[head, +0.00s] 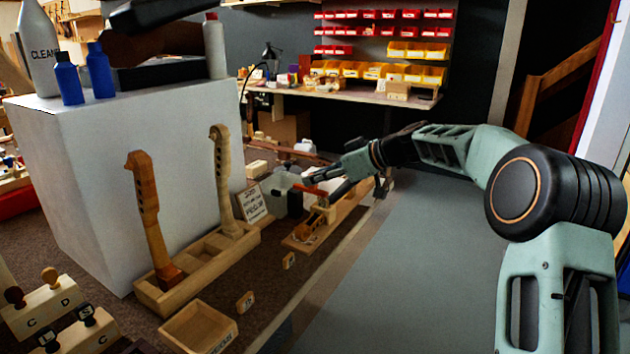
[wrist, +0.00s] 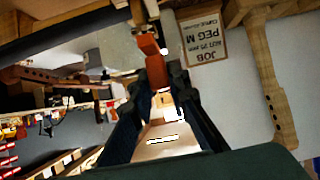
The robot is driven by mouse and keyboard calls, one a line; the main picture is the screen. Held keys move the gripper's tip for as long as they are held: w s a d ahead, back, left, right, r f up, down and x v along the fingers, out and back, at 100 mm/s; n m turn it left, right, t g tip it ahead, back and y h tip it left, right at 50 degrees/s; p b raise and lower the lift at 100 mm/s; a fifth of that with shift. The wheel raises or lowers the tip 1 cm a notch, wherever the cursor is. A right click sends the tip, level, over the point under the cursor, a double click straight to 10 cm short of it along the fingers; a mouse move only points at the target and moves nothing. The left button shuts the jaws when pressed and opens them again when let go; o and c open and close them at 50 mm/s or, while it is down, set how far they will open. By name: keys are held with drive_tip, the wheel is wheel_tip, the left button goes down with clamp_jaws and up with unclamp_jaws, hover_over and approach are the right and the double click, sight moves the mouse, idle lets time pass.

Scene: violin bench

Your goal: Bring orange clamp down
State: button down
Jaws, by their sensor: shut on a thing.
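The orange clamp (wrist: 151,47) sits between the fingertips of my gripper (wrist: 157,78) in the wrist view, which looks upside down. My gripper is shut on it. In the head view, my gripper (head: 318,178) is over the bench, and the clamp's orange bar (head: 310,189) shows just below and left of the fingertips, above a low wooden fixture. The clamp's lower end is hard to make out, and I cannot tell whether it touches anything.
A wooden rack (head: 215,259) holds two upright violin necks left of my gripper. A paper job card (head: 252,203) and a grey container (head: 275,193) stand close behind. An empty wooden tray (head: 198,328) is at the front. A white block (head: 130,160) rises at left.

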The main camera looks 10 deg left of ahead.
drive_tip(key=c, duration=1.8)
unclamp_jaws()
drive_tip(key=shift+c, duration=0.2)
drive_tip(key=v, duration=1.2)
drive_tip(key=shift+r, duration=0.1)
